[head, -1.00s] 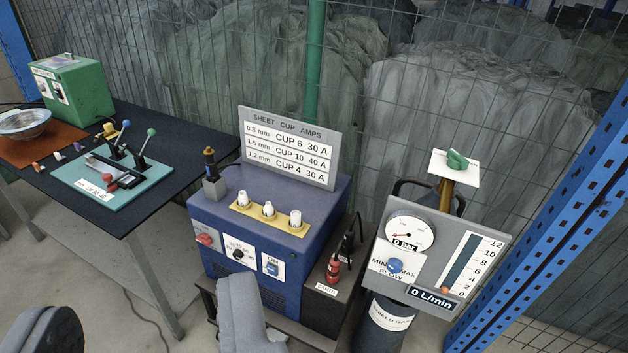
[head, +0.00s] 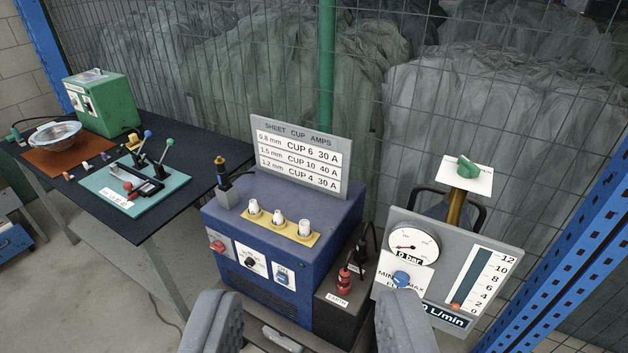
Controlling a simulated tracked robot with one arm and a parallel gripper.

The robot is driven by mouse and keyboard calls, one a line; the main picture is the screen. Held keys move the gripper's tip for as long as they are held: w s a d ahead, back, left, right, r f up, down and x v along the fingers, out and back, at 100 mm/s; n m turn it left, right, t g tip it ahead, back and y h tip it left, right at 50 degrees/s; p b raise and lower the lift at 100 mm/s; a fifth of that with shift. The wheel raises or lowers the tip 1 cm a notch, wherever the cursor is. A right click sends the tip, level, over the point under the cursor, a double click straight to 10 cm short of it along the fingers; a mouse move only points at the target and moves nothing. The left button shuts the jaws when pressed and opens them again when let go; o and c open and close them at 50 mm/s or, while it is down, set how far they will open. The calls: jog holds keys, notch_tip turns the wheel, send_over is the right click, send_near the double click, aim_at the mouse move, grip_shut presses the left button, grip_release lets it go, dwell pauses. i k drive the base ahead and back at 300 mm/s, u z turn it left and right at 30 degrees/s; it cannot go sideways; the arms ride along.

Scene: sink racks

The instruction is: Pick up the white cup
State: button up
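Three small white cups stand in a row on a yellow holder (head: 268,228) on top of a blue machine (head: 280,195): a left cup (head: 254,207), a middle cup (head: 277,228) and a right cup (head: 304,228). I cannot tell their sizes apart for certain. A grey sign above them lists sheet thickness, cup numbers and amps. My gripper (head: 306,296) is at the bottom of the view, with its two grey fingers wide apart and nothing between them. It is in front of the machine and apart from the cups.
A grey gauge panel (head: 450,262) with a blue knob stands right of the machine. A torch (head: 222,174) stands at the machine's left edge. A wire fence is behind.

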aim_at(277, 220)
jog(key=i, duration=1)
jog(key=z, duration=0.75)
jog(key=k, duration=1.6)
jog(key=u, duration=0.75)
jog(key=i, duration=0.85)
jog(key=u, duration=0.05)
